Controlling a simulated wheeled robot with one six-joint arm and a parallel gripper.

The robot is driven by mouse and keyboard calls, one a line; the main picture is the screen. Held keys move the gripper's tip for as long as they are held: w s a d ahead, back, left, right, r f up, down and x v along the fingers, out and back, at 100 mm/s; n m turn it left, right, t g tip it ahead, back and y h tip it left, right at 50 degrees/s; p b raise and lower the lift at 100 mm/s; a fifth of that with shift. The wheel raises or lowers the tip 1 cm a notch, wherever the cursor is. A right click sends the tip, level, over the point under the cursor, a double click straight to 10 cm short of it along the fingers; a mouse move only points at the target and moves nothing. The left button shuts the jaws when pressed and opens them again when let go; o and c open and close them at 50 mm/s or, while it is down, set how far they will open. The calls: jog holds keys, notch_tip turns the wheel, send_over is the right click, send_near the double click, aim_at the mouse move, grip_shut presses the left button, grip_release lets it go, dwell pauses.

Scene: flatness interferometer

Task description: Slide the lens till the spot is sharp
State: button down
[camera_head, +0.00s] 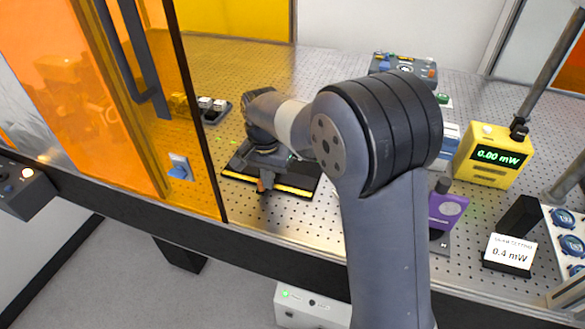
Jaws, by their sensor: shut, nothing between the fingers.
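My gripper (263,183) reaches down over a black plate with yellow-striped edges (297,189) on the perforated bench. Its jaws are small and dark in this view, and it is shut with nothing held. My own wrist and forearm cover much of the plate and whatever stands behind them. I cannot make out the lens for certain. No clear light spot shows, so its sharpness cannot be told. A few faint green specks lie on the bench left of the wrist.
A yellow meter (492,155) reads 0.00 mW. A card (510,253) reads 0.4 mW. A purple device (446,210) stands right of my arm. An orange panel door (150,110) with a dark handle stands at left. A grey-blue box (404,68) is at the back.

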jog(key=shift+w+a+p, duration=0.3)
jog(key=shift+a+p, duration=0.05)
jog(key=shift+a, duration=0.4)
jog(key=shift+w+a+p, duration=0.25)
jog(key=shift+a+p, duration=0.05)
jog(key=shift+a, duration=0.45)
jog(key=shift+w+a+p, duration=0.3)
jog(key=shift+a+p, duration=0.05)
jog(key=shift+a, duration=0.4)
jog(key=shift+d, duration=0.1)
jog(key=shift+s+d, duration=0.25)
jog(key=shift+d, duration=0.25)
notch_tip(320, 180, up, 9)
jog(key=p, duration=0.7)
jog(key=shift+f, duration=0.1)
notch_tip(320, 180, down, 9)
jog(key=b, duration=0.7)
jog(key=shift+r, duration=0.3)
